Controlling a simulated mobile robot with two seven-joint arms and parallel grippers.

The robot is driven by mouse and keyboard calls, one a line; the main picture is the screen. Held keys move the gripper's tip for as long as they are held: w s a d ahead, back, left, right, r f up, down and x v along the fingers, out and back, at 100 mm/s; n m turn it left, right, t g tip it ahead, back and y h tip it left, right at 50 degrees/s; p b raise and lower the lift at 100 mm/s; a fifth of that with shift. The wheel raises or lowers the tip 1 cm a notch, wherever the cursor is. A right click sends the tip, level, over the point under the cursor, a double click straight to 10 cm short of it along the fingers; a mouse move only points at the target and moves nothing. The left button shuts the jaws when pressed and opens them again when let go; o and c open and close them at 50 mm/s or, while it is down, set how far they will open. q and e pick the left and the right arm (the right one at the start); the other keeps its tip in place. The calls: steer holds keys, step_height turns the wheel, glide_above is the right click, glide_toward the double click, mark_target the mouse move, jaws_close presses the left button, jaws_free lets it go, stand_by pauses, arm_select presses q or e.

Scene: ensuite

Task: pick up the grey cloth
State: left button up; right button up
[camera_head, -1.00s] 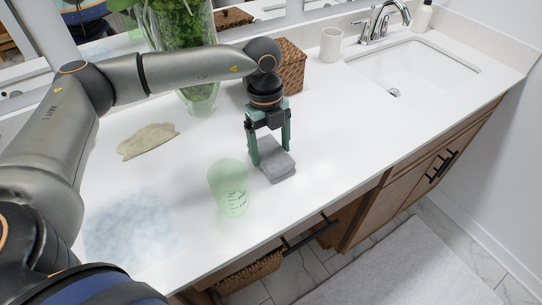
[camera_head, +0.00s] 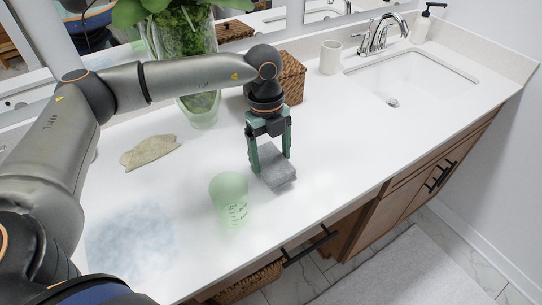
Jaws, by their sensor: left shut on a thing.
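The grey cloth (camera_head: 276,171) is a small folded stack near the middle of the white counter. My left gripper (camera_head: 270,164) points down over it, with one green finger on each side of the cloth. The fingers are shut on the cloth, and part of it sticks out toward the front right. I cannot tell whether the cloth is clear of the counter. My right gripper does not show.
A green translucent cup (camera_head: 231,200) stands just left of the cloth, close to the gripper. A beige cloth-like piece (camera_head: 150,150) lies farther left. A glass vase (camera_head: 200,106), a wicker basket (camera_head: 293,78) and a white cup (camera_head: 330,57) stand behind. The sink (camera_head: 412,72) is at right.

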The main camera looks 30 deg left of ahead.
arm_select(q)
steer(key=s+d+r+p, duration=0.3)
steer(key=s+r+p, duration=0.4)
steer(key=s+r, duration=0.4)
steer(key=s, duration=0.2)
steer(key=shift+s+d+r, duration=0.25)
steer(key=shift+s, duration=0.05)
steer(key=o, duration=0.8)
steer(key=shift+c, duration=0.2)
steer(key=c, duration=0.6)
